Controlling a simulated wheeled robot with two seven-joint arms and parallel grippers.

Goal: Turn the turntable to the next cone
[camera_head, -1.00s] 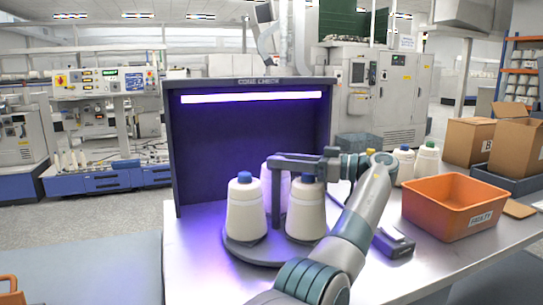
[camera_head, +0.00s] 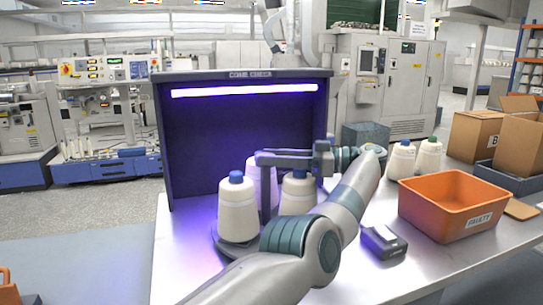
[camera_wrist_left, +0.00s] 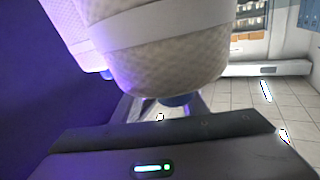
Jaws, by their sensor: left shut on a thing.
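The turntable (camera_head: 222,246) stands at the front of the purple-lit booth. Its rim is mostly hidden by cones and my left arm. White cones with blue tips stand on it: one at front left (camera_head: 238,212), one at right (camera_head: 297,198), one behind (camera_head: 256,172). A dark upright post (camera_head: 267,200) rises between them. My left gripper (camera_head: 264,158) reaches level over the right cone and is shut at the top of the post; the exact contact is hidden. In the left wrist view a cone (camera_wrist_left: 155,45) fills the top and hides the fingertips. My right gripper is out of view.
The booth (camera_head: 240,125) walls off the back of the table. On the right are an orange bin (camera_head: 440,203) and a dark handheld device (camera_head: 384,241). Two more cones (camera_head: 401,162) stand behind the bin. Cardboard boxes (camera_head: 520,145) are at far right.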

